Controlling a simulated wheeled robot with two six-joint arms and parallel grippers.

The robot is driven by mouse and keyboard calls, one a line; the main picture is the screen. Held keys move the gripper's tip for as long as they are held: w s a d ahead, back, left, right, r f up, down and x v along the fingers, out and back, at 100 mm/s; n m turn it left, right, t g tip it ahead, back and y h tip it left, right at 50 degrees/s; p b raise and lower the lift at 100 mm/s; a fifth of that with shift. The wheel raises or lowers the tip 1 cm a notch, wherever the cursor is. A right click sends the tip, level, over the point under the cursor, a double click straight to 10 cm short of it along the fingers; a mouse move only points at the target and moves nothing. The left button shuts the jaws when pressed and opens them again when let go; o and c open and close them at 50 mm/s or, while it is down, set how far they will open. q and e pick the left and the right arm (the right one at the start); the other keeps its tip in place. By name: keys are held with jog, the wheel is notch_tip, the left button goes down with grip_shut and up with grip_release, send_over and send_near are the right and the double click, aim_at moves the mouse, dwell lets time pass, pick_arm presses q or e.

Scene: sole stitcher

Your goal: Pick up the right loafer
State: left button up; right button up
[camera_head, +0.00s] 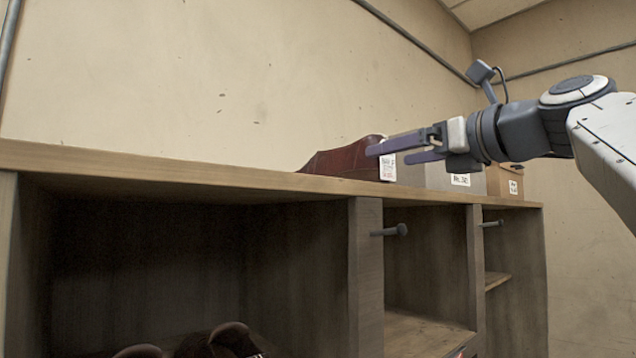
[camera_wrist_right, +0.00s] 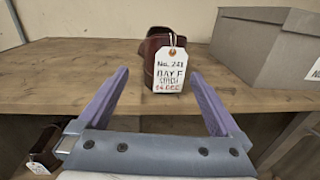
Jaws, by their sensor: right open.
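A brown leather loafer (camera_head: 343,160) sits on top of the wooden shelf unit, its heel end toward my right gripper. In the right wrist view the loafer (camera_wrist_right: 153,46) stands straight ahead, with a white tag (camera_wrist_right: 170,69) hanging at its heel reading "No. 2.." and "BAY F". My right gripper (camera_head: 403,151) is open and empty. In the right wrist view its two purple fingers (camera_wrist_right: 164,92) are spread at the shelf's front edge, short of the loafer, one on each side of it. My left gripper is out of view.
A grey box (camera_head: 432,176) and a tan box (camera_head: 504,181) stand on the shelf top (camera_head: 180,168) to the loafer's right. Dark shoes (camera_head: 230,340) lie in the lower left compartment. Pegs (camera_head: 390,231) stick out from the dividers.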

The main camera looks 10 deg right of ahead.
aim_at(386, 158)
jog(key=x, duration=0.1)
jog(key=p+x, duration=0.1)
jog(key=x, duration=0.3)
jog(key=shift+w+d+p, duration=0.15)
jog(key=shift+w+p, duration=0.2)
jog(key=shift+p, duration=0.05)
jog(key=p+x, duration=0.2)
jog(key=x, duration=0.2)
jog(key=shift+w+p, duration=0.3)
jog(key=shift+w, duration=0.05)
jog(key=shift+w+a+f, duration=0.1)
jog(key=shift+w+a, duration=0.2)
grip_shut()
